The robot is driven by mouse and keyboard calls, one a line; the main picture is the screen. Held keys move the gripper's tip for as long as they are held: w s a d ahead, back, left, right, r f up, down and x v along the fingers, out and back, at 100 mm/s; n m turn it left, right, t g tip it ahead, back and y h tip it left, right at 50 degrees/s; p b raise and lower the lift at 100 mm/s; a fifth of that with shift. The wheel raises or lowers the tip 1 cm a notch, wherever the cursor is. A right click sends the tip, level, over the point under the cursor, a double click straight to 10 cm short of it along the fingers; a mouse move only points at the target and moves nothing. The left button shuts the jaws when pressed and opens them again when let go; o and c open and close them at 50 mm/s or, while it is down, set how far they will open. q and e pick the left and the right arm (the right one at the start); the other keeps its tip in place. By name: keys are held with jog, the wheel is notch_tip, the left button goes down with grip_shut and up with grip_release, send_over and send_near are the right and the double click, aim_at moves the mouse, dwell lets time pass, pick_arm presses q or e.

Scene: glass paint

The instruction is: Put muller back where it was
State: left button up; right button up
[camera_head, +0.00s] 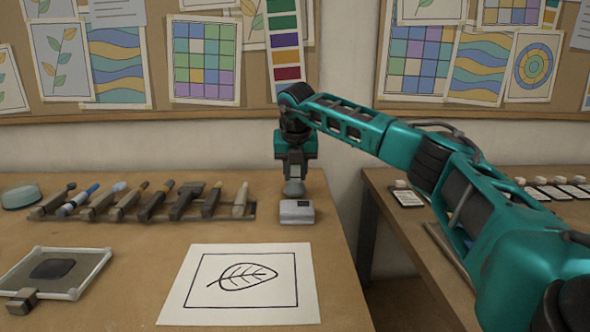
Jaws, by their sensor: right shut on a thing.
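My right gripper (294,178) points straight down at the back right of the left table, its arm coming in from the right. It is shut on a grey, rounded piece that looks like the muller (294,189). The muller is upright, directly above a small light-grey box (297,213) with a dark patch on top. I cannot tell whether the muller touches the box. The framed slab (97,268) with a dark patch of paint (52,268) lies at the front left. My left gripper is not in view.
A rack (133,217) of several tools stands left of the box. A paper with a leaf drawing (243,284) lies in front. A small dark block (22,301) is at the slab's front corner. A second table (405,235) stands right, across a gap. Pinboards hang behind.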

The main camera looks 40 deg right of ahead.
jog(key=shift+f, duration=0.5)
dwell(1.2)
jog(key=o, duration=1)
jog(key=p+v, duration=0.2)
jog(key=v, duration=1.1)
jog(key=shift+w, duration=0.1)
